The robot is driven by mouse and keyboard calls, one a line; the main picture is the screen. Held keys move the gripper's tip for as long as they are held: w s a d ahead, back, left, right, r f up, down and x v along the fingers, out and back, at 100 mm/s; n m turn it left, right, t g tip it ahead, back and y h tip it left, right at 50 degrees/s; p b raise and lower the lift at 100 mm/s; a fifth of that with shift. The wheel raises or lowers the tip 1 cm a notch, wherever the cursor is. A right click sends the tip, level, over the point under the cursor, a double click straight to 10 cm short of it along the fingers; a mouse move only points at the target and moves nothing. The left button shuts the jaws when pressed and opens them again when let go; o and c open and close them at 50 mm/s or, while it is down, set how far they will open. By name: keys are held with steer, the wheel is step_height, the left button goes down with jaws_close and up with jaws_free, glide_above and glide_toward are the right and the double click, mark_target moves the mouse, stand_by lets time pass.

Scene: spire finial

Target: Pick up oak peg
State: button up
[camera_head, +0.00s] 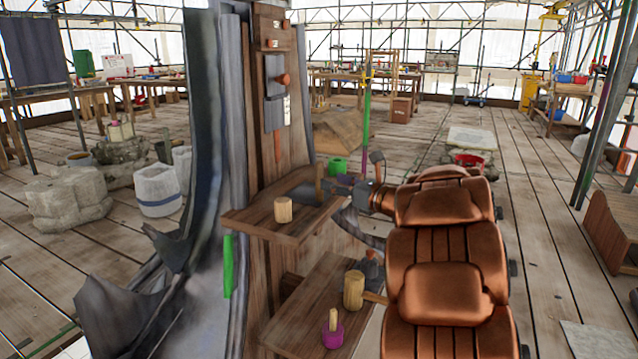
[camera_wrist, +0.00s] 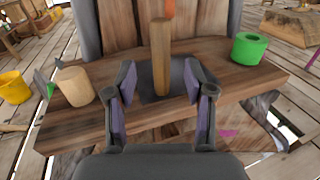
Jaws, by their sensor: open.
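The oak peg appears to be the tall, slim brown wooden piece (camera_wrist: 161,50) standing upright on a dark pad on the upper wooden shelf. It also shows in the head view (camera_head: 319,178), just left of my gripper (camera_head: 335,186). In the wrist view my gripper (camera_wrist: 160,78) is open, with one finger on each side of the peg's lower part. Gaps show between both fingers and the peg. I cannot tell the exact depth of the fingertips relative to it.
A short pale wooden cylinder (camera_wrist: 75,87) stands left of the peg, and a green ring (camera_wrist: 249,48) stands right. On the lower shelf are a wooden mallet (camera_head: 353,290) and a magenta ring (camera_head: 333,337) with a pale peg in it. Grey drapery (camera_head: 205,150) hangs at left.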

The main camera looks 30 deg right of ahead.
mark_target(323, 175)
steer(key=shift+r+b+x, duration=0.15)
steer(key=shift+x, duration=1.4)
steer(key=shift+r+b+x, duration=0.15)
steer(key=shift+x, duration=1.35)
steer(key=shift+d, duration=0.1)
steer(key=shift+c, duration=0.2)
jaws_close()
